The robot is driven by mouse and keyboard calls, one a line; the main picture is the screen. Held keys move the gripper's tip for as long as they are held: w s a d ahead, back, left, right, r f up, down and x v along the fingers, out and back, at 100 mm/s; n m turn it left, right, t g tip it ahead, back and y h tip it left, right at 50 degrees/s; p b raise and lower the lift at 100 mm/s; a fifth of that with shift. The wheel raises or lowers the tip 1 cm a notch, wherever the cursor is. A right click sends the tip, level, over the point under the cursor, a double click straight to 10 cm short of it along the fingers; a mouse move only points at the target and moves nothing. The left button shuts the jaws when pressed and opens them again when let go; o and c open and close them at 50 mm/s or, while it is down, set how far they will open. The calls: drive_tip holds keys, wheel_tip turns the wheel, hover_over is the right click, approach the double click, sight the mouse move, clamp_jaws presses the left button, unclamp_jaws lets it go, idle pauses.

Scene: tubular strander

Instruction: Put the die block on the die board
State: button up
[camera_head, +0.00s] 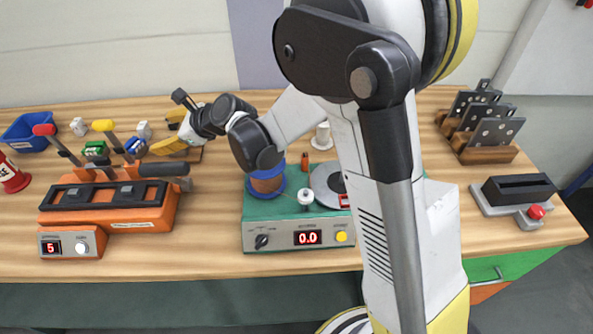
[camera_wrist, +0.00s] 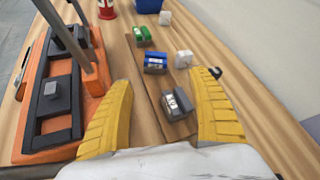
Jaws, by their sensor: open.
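In the head view my gripper (camera_head: 164,133) is at the back left of the table, behind the orange machine.
The orange machine (camera_head: 110,205) with upright levers stands close beside my gripper. White pieces (camera_wrist: 183,59) stand near the blocks. A blue bin (camera_head: 30,131) is at the far left. A green machine (camera_head: 290,232) is mid-table, and a wooden rack of dark plates (camera_head: 484,152) is at right.

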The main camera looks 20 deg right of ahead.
drive_tip(key=s+d+r+n+h, duration=0.2)
drive_tip(key=s+d+n, duration=0.3)
drive_tip(key=s+d, duration=0.1)
drive_tip(key=s+d+r+n+h, duration=0.2)
drive_tip(key=s+d+n, duration=0.3)
drive_tip(key=s, duration=0.3)
drive_tip(key=s+d+r+n+g+h, duration=0.1)
drive_tip(key=s+d+r+n+h, duration=0.1)
drive_tip(key=s+d+n, duration=0.4)
drive_tip(key=shift+s+d+r, duration=0.3)
drive_tip(key=shift+s+d, duration=0.35)
drive_tip(key=shift+s, duration=0.05)
drive_tip(key=s+d+f+n+h, duration=0.2)
drive_tip(key=s+d+n+h, duration=0.1)
drive_tip(key=s+d+n, duration=0.4)
drive_tip(key=s, duration=0.3)
drive_tip(key=shift+d+f+g, duration=0.15)
drive_tip(key=shift+f+g, duration=0.1)
drive_tip(key=shift+g, duration=0.15)
